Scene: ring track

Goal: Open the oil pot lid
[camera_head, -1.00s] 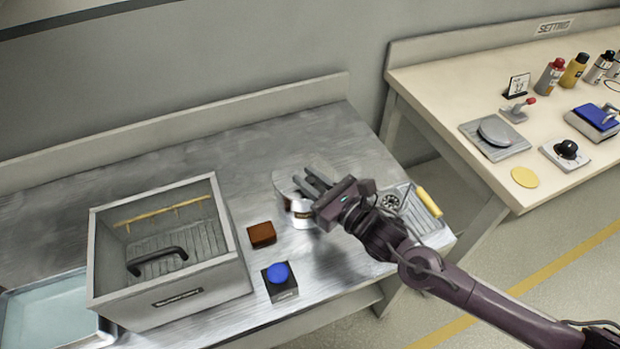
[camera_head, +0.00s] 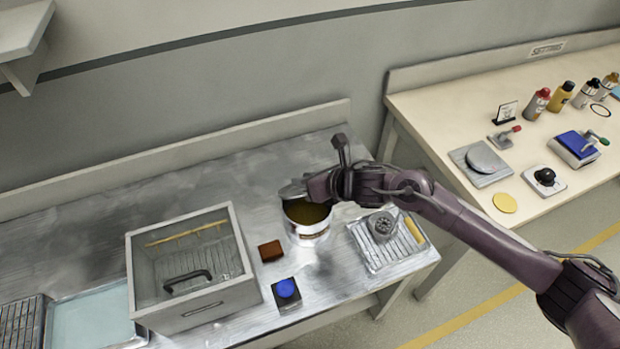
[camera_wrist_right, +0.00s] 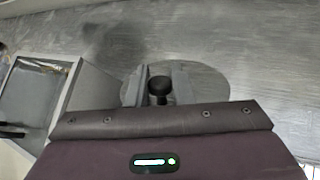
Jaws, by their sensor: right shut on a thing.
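The oil pot (camera_head: 308,232) is a round silvery pot on the metal counter. Its mouth is uncovered at the front, and dark yellow-brown oil (camera_head: 307,214) shows inside. The grey lid (camera_head: 292,190) is at the pot's back left rim, partly hidden by my right gripper (camera_head: 308,187). In the right wrist view, the lid (camera_wrist_right: 210,84) is a grey disc beyond the fingers, and its black knob (camera_wrist_right: 158,87) sits between them. My right gripper is shut on this knob. Whether the lid still touches the rim cannot be told. My left gripper is not in view.
A glass-topped box (camera_head: 190,270) with a black handle stands left of the pot. A brown block (camera_head: 270,251) and a blue button (camera_head: 286,289) lie between. A drain tray (camera_head: 385,250) is at the right. Bare counter (camera_head: 240,180) lies behind the pot.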

